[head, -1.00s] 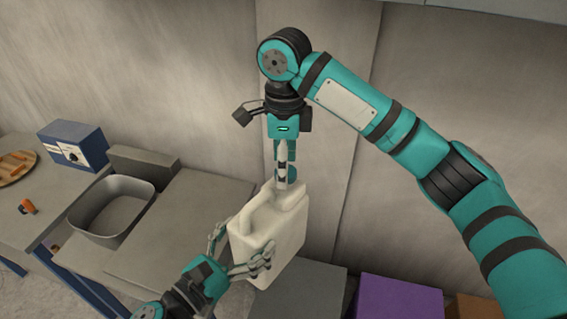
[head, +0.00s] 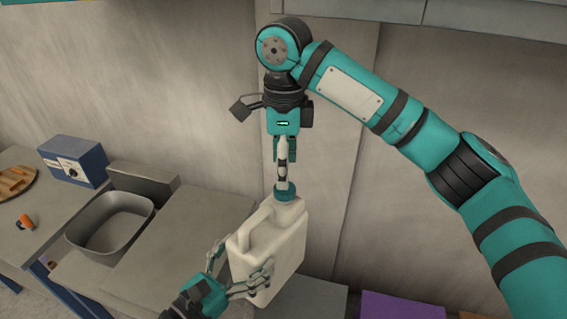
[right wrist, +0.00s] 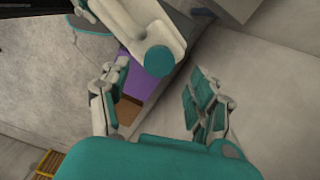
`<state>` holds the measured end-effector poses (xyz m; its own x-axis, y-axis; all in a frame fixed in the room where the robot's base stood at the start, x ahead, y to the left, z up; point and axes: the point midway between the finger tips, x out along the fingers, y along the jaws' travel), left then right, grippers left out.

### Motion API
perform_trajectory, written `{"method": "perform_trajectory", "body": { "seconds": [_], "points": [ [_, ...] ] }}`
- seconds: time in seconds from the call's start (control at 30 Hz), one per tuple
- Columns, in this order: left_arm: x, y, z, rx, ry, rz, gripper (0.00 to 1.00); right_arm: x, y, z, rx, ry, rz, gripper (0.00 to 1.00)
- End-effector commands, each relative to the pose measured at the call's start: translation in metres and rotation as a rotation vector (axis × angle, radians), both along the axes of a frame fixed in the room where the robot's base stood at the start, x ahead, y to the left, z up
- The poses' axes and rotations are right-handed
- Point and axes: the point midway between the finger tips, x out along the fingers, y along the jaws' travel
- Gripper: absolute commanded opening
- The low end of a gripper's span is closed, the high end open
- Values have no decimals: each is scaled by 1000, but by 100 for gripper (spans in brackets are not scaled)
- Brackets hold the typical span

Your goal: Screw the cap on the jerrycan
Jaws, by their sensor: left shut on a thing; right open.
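The white jerrycan (head: 282,232) is held upright, slightly tilted, in the lower middle of the head view. My left gripper (head: 240,268) is shut on its lower body, with fingers on either side. A teal cap (head: 286,192) sits on the jerrycan's neck; how tightly it is seated I cannot tell. My right gripper (head: 283,172) points down just above the cap. In the right wrist view, my right gripper (right wrist: 155,98) is open, its fingers wide apart with nothing between the pads. The cap (right wrist: 159,61) and jerrycan (right wrist: 143,17) show beyond them.
A grey worktop (head: 183,215) with a sink basin (head: 85,238) stands at the left. A blue box (head: 73,160) with a dial and an orange item (head: 25,222) are further left. A purple box (head: 400,306) is low on the right. A wall stands behind.

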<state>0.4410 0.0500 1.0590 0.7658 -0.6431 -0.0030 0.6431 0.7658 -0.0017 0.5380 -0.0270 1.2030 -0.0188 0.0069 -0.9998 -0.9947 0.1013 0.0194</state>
Motion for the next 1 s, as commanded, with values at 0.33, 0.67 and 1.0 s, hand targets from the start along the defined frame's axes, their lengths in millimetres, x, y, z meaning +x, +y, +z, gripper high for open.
{"method": "perform_trajectory", "body": {
  "seconds": [0.33,0.67,1.0],
  "points": [
    [0,-1,4,-3,-7,-2,0,0,0,4,6,-6,472,62],
    [0,-1,4,-3,-7,-2,0,0,1,10,17,-11,1245,62],
    [0,-1,3,-3,-7,-2,0,0,1,15,30,-13,2036,62]
  ]
}}
